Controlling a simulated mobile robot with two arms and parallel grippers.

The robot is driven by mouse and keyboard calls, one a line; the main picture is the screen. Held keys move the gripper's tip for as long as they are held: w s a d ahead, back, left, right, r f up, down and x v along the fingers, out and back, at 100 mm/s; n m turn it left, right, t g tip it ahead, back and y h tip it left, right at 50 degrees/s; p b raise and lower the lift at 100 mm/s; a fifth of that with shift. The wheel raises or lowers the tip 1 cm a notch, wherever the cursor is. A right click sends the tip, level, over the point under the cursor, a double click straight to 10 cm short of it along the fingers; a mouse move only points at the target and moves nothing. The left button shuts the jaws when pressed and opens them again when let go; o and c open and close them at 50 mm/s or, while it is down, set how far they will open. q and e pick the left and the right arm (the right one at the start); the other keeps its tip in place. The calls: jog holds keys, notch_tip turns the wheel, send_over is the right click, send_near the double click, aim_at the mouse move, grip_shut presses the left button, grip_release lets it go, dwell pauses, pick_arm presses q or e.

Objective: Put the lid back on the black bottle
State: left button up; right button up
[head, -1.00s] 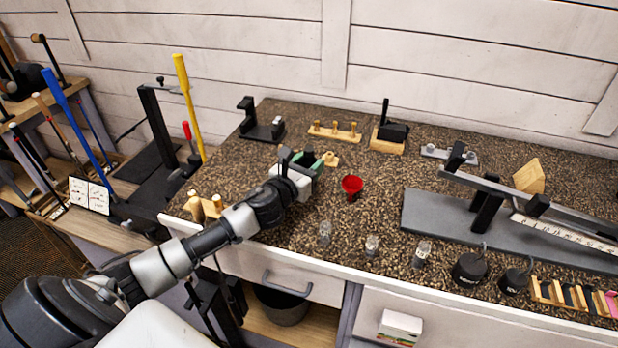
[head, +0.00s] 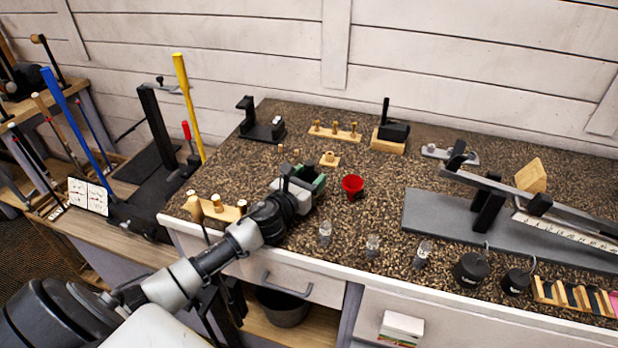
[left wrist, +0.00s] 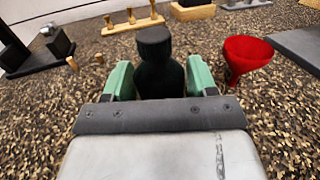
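The black bottle (left wrist: 160,78) stands upright in the left wrist view, between the green fingers of my left gripper (left wrist: 160,82). The fingers sit close against both its sides, so the gripper looks shut on it. The bottle's top is a wider, rounded black piece above a narrower neck. I cannot tell whether this is the lid, and I make out no separate lid. In the head view my left gripper (head: 311,180) is low over the left part of the bench, left of the red funnel. My right gripper is not in view.
The red funnel (head: 352,186) stands close to the right of my gripper. Clear glasses (head: 325,232) stand near the front edge. A grey scale base (head: 440,220) lies to the right.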

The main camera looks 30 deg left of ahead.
pick_arm(q)
jog(key=shift+o, duration=0.7)
jog(key=shift+r, duration=0.1)
jog(key=shift+r, duration=0.15)
jog(key=s, duration=0.5)
jog(key=s+b, duration=0.1)
jog(key=s, duration=0.4)
jog(key=shift+s+a+f, duration=0.15)
jog(key=shift+s+f, duration=0.05)
jog(key=shift+s+r+b, duration=0.15)
jog(key=shift+s+b, duration=0.2)
jog(key=shift+s, duration=0.5)
